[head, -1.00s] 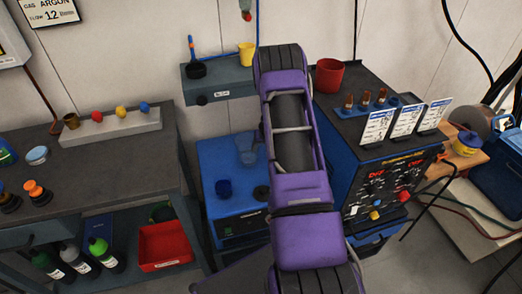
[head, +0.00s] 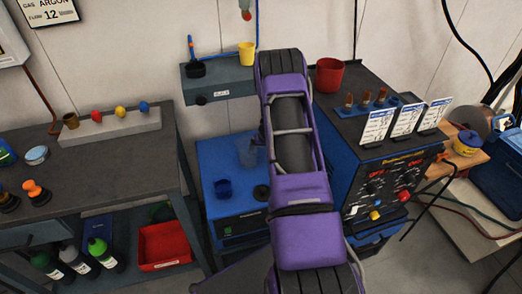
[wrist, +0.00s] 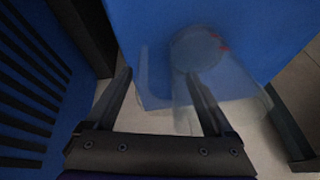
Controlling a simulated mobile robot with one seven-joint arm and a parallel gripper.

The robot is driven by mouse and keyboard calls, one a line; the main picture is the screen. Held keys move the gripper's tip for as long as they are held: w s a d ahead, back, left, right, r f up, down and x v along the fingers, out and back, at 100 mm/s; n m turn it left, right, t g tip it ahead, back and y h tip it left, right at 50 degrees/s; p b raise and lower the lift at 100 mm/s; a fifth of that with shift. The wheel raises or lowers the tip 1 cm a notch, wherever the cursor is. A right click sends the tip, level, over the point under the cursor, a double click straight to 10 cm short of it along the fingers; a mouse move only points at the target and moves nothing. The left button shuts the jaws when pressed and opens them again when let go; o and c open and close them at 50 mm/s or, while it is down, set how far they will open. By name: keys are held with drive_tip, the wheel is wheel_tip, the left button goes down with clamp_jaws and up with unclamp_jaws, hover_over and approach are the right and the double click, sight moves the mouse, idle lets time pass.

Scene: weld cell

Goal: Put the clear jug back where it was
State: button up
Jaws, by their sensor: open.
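The clear jug (head: 246,153) is see-through and faint. In the head view it is over the back part of the blue box-shaped unit (head: 233,211), just left of my purple arm. In the wrist view the clear jug (wrist: 230,80) shows against the blue top, with a round end and pale walls. My gripper (wrist: 163,88) is open, its two dark fingers spread. Part of the jug lies between and beyond the fingers; whether they touch it I cannot tell. The head view does not show my fingers, which are behind the arm.
A grey wall shelf (head: 226,86) holds a yellow cup (head: 247,54). The welder (head: 370,170) stands close on the right, the workbench (head: 110,165) on the left.

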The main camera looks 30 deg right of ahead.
drive_tip(key=shift+r+p, duration=0.3)
drive_tip(key=v, duration=1.1)
drive_tip(key=shift+s+r, duration=0.2)
drive_tip(key=shift+r, duration=0.15)
